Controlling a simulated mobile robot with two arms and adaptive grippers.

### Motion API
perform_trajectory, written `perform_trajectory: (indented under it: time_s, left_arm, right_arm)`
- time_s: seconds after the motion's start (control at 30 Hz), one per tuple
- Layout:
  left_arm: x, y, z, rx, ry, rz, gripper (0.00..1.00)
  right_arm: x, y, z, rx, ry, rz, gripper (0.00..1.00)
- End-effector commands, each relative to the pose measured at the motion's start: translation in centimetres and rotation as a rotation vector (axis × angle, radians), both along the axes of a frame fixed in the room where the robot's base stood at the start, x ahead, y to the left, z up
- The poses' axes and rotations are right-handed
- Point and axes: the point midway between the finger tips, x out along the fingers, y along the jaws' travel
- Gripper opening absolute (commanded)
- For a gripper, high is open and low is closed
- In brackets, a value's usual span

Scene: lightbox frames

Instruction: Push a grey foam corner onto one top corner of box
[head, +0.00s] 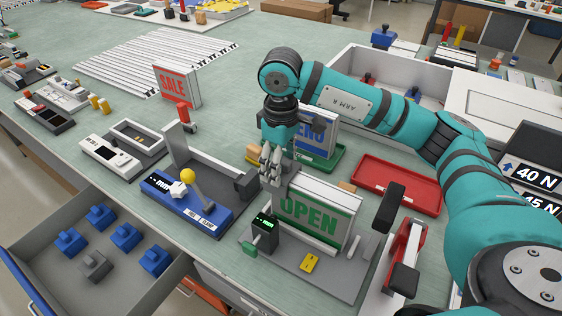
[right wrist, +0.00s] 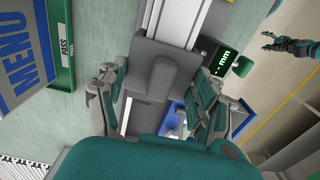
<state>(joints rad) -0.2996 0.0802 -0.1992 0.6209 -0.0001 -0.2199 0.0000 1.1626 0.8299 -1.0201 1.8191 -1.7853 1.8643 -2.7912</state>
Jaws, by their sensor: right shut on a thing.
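My right gripper (head: 270,160) is shut on a grey foam corner (right wrist: 163,75), at the top left corner of the box with the green OPEN sign (head: 312,215). The foam corner also shows below the fingers in the head view (head: 279,184). In the right wrist view the foam lies over the end of the white box frame (right wrist: 182,32); how far it is pressed on I cannot tell. Another grey foam corner (head: 95,264) lies in the open drawer. A small teal arm end, seemingly my left gripper (right wrist: 272,41), shows far off in the right wrist view.
The drawer (head: 60,298) also holds several blue corners (head: 124,236). A blue lever fixture (head: 188,208) stands left of the OPEN box. The MENU box (head: 312,140) stands behind it, and a red tray (head: 397,184) lies to the right. A SALE box (head: 178,87) stands farther back.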

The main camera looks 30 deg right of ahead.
Motion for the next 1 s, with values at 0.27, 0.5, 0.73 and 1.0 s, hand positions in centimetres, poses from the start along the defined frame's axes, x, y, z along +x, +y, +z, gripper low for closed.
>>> perform_trajectory:
  time_s: [0.27, 0.5, 0.73, 1.0]
  left_arm:
    - [0.02, 0.01, -0.34, 0.0, 0.0, 0.0, 0.7]
    - [0.0, 0.0, -0.58, 0.0, 0.0, 0.0, 0.7]
    - [-0.01, -0.01, -0.62, 0.0, 0.0, -0.001, 0.7]
    - [-0.03, -0.01, -0.63, 0.0, 0.001, -0.001, 0.7]
  right_arm:
    - [0.0, -0.01, -0.22, 0.0, 0.0, 0.0, 0.49]
    - [0.0, -0.01, -0.37, 0.0, 0.0, 0.0, 0.49]
    - [-0.02, -0.01, -0.39, -0.001, 0.001, 0.0, 0.83]
    - [-0.01, -0.01, -0.39, 0.0, 0.0, 0.0, 0.94]
